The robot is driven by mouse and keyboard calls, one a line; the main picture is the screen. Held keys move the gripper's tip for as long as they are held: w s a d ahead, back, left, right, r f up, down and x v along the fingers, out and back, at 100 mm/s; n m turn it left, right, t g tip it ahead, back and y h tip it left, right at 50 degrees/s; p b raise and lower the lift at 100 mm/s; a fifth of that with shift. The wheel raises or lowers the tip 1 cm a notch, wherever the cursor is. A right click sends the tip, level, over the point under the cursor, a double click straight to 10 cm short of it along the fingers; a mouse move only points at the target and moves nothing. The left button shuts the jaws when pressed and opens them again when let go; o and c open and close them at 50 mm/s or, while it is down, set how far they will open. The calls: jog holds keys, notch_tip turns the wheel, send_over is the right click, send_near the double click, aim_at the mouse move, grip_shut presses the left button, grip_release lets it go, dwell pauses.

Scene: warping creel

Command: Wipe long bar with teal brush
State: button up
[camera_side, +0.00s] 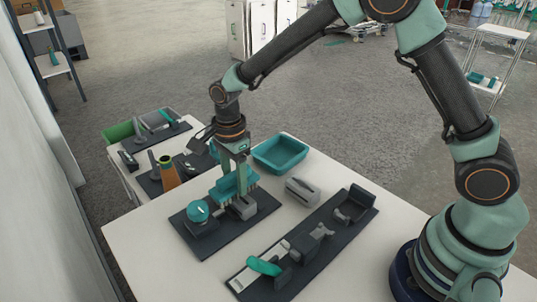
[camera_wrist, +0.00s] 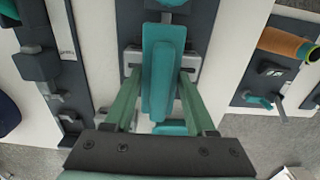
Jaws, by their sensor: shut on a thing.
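My gripper (camera_side: 238,168) points down over the square dark plate. Its two green fingers (camera_wrist: 160,78) are shut on the teal brush (camera_side: 226,187), whose block shows between them in the wrist view (camera_wrist: 162,62). The brush's bristles face down, close to a grey block (camera_side: 243,208) on that plate; I cannot tell whether they touch it. A long dark strip (camera_side: 318,246) with grey fittings lies in front, apart from the brush; I cannot tell which piece is the long bar.
A teal ball-topped piece (camera_side: 198,211) stands left of the brush. A teal tray (camera_side: 281,153) is behind it, and a grey block (camera_side: 302,190) is to the right. A teal-handled piece (camera_side: 264,266) lies on the strip. An orange cone (camera_side: 168,174) stands at the back left.

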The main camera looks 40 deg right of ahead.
jog(key=shift+w, duration=2.25)
jog(key=shift+s, duration=4)
jog(key=shift+s+r, duration=0.15)
jog(key=shift+r, duration=0.05)
notch_tip(320, 180, up, 8)
jog(key=shift+f, duration=0.15)
jog(key=shift+f, duration=0.1)
